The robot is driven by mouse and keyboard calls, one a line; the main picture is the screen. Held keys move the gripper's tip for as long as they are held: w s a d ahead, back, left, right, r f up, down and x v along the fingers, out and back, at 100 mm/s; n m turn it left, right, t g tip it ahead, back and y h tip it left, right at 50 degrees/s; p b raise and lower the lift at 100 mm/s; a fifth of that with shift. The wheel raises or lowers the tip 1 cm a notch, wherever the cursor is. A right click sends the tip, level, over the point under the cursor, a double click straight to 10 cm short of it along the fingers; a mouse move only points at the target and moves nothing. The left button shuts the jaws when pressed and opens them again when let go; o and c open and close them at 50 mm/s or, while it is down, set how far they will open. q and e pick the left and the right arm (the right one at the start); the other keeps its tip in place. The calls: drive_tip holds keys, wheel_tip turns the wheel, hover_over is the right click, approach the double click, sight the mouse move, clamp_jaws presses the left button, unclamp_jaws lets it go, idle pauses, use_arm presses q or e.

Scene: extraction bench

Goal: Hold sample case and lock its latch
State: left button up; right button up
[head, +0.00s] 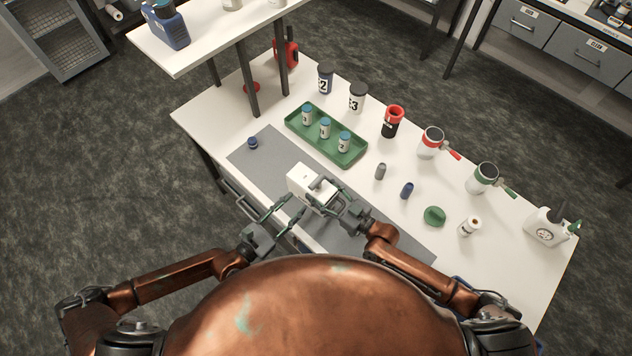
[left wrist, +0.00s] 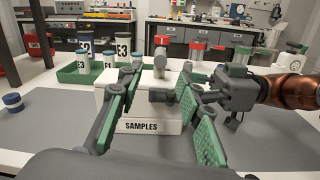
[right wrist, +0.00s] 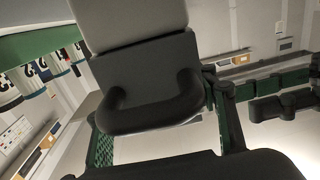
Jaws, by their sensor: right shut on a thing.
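The white sample case (head: 300,178) stands on the grey mat; its front label "SAMPLES" shows in the left wrist view (left wrist: 146,127). Grey latch parts (left wrist: 160,93) show on its upper front between my left fingers. My right gripper (head: 335,201) is at the case's right side, shut on the case. In the right wrist view a dark loop handle (right wrist: 150,112) lies between the right fingers, partly hiding the grip. My left gripper (head: 296,204) is open in front of the case, one finger towards each side; whether either touches it, I cannot tell.
A green tray (head: 292,125) with several blue-capped vials stands behind the case. Jars, mugs, a green lid (head: 434,216) and a white bottle (head: 545,227) stand to the right. A blue cap (head: 253,143) sits at the mat's left.

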sight(310, 188)
use_arm(q)
drive_tip(key=x, duration=1.1)
drive_tip(key=shift+c, duration=0.7)
clamp_jaws()
